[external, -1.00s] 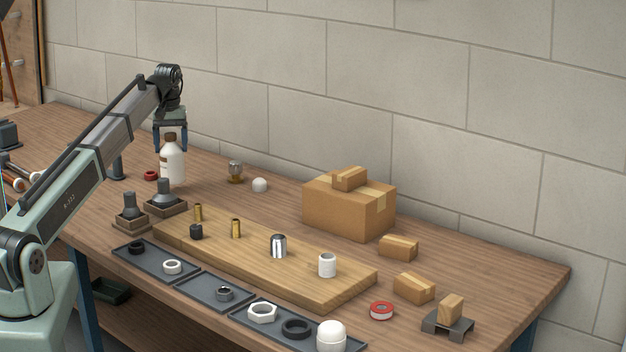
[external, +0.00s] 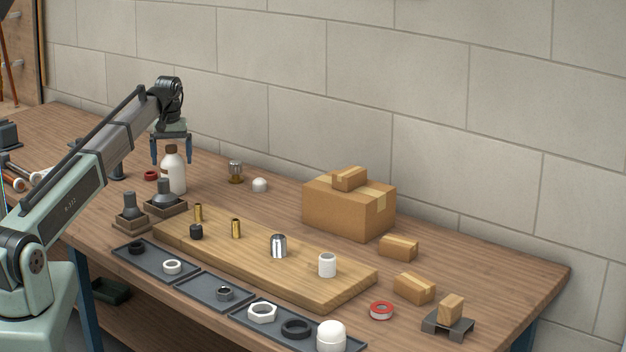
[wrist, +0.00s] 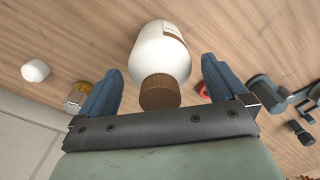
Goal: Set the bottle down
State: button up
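The white bottle (external: 173,175) with a brown cap stands upright, apparently on the wooden bench, towards its back left. In the wrist view the bottle (wrist: 161,50) lies between my two blue fingers, its brown cap (wrist: 160,92) nearest the palm. My gripper (external: 171,162) is above and around the top of the bottle, pointing down. In the wrist view the gripper (wrist: 160,76) is open, with a clear gap between each finger and the bottle. The bottle's underside is hidden.
A brass-based fitting (external: 236,172) and a white dome (external: 260,185) stand right of the bottle. A red ring (external: 150,175) lies to its left. Dark pedestal parts (external: 164,196) stand just in front.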

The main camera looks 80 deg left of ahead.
notch_tip(320, 180, up, 12)
jog(key=shift+r, duration=0.2)
dwell(0.7)
dwell(0.4)
